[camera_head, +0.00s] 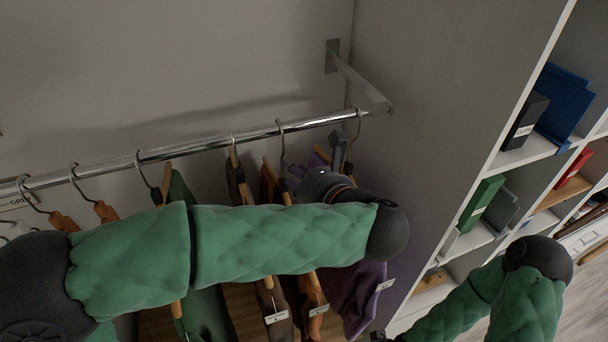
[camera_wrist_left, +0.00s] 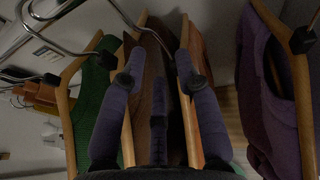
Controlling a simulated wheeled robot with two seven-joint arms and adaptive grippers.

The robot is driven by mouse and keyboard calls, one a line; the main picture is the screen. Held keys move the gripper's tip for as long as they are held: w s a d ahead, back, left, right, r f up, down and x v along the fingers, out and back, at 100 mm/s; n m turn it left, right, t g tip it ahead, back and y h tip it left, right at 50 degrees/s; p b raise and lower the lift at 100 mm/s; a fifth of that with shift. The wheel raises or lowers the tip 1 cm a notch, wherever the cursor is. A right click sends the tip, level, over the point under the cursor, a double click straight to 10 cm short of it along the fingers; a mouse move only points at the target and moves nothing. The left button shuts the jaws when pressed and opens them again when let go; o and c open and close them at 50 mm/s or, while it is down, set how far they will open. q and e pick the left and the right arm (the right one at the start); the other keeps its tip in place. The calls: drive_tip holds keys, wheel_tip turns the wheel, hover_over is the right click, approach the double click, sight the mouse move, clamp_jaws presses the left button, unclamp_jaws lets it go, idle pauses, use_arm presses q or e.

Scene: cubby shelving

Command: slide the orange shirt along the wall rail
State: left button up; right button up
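The orange shirt (camera_head: 315,315) hangs on a wooden hanger from the wall rail (camera_head: 210,143), between a brown shirt (camera_head: 275,298) and a purple one (camera_head: 357,300). My left forearm hides much of it in the head view. My left gripper (camera_head: 337,148) is just below the rail near its right end. In the left wrist view the left gripper (camera_wrist_left: 158,80) has its fingers spread. The brown shirt (camera_wrist_left: 150,70) shows between the fingers, and the orange shirt (camera_wrist_left: 199,50) shows behind the right finger. Contact is unclear. My right gripper is outside the view.
A green shirt (camera_head: 200,312) and several hangers hang farther left. The rail's right end meets a bracket (camera_head: 362,85) beside a grey side panel (camera_head: 440,110). Cubby shelves (camera_head: 528,152) with binders stand at the right.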

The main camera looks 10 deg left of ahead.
sight(283, 180)
use_arm(q)
drive_tip(key=x, duration=0.7)
clamp_jaws()
